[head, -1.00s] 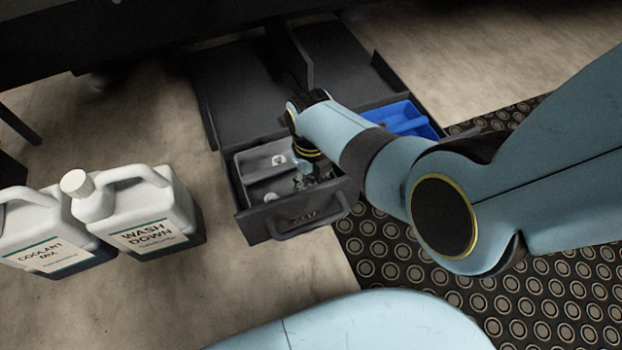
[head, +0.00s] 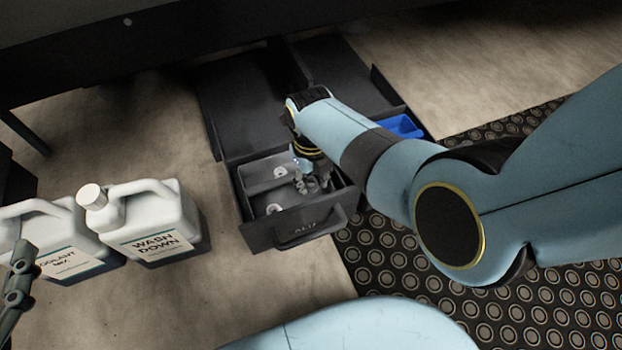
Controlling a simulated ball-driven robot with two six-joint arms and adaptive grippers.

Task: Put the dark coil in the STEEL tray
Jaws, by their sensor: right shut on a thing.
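My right gripper (head: 312,184) points down into the open dark drawer (head: 262,238), at the right side of a grey tray (head: 262,187) inside it. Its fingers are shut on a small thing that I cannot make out. Two small pale ring-like pieces, one at the back (head: 281,172) and one at the front (head: 274,209), lie in the grey tray. I cannot pick out the dark coil for certain. The lettering on the drawer front is too blurred to read surely. Part of my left gripper (head: 20,276) shows at the left edge, its opening unclear.
A blue tray (head: 406,126) shows partly behind my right arm. A white WASH DOWN jug (head: 153,222) and a COOLANT MIX jug (head: 55,240) stand on the floor at left. A dark studded mat (head: 400,290) lies at right. Bare floor lies between jugs and drawer.

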